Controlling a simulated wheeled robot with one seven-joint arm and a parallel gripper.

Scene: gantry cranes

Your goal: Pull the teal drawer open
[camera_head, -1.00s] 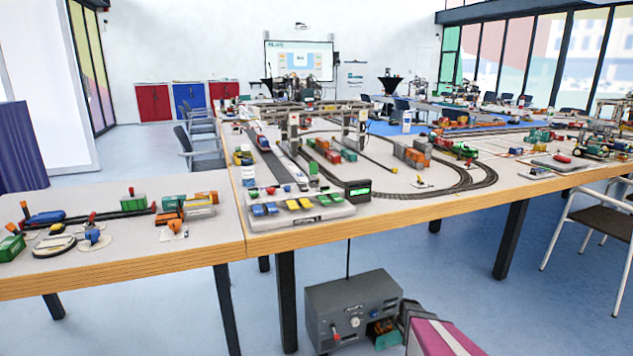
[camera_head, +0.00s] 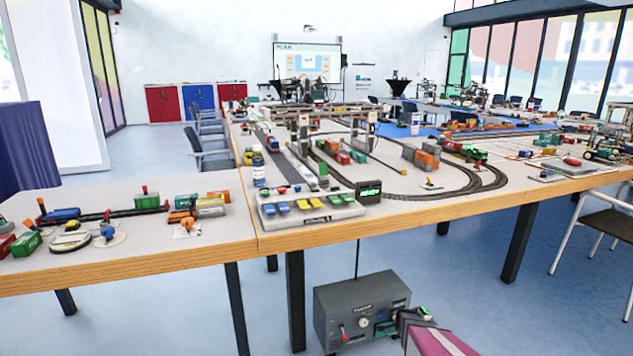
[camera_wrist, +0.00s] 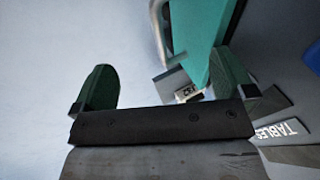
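The teal drawer (camera_wrist: 200,38) shows in the wrist view as a teal face at the top, right of centre. A pale metal bar, which looks like its handle (camera_wrist: 161,32), runs along the left edge of that face. My gripper (camera_wrist: 164,76) is open, its two green fingers wide apart. The handle lies between the fingers in the picture, further up; no contact shows. The right finger overlaps the teal face in the picture; I cannot tell whether they touch.
A grey control box (camera_head: 350,308) stands on the floor under the table, close to my arm. The long table (camera_head: 470,205) carries model trains and tracks. A chair (camera_head: 600,225) is at the right. In the wrist view, a "TABLES" label (camera_wrist: 277,130) sits at the lower right.

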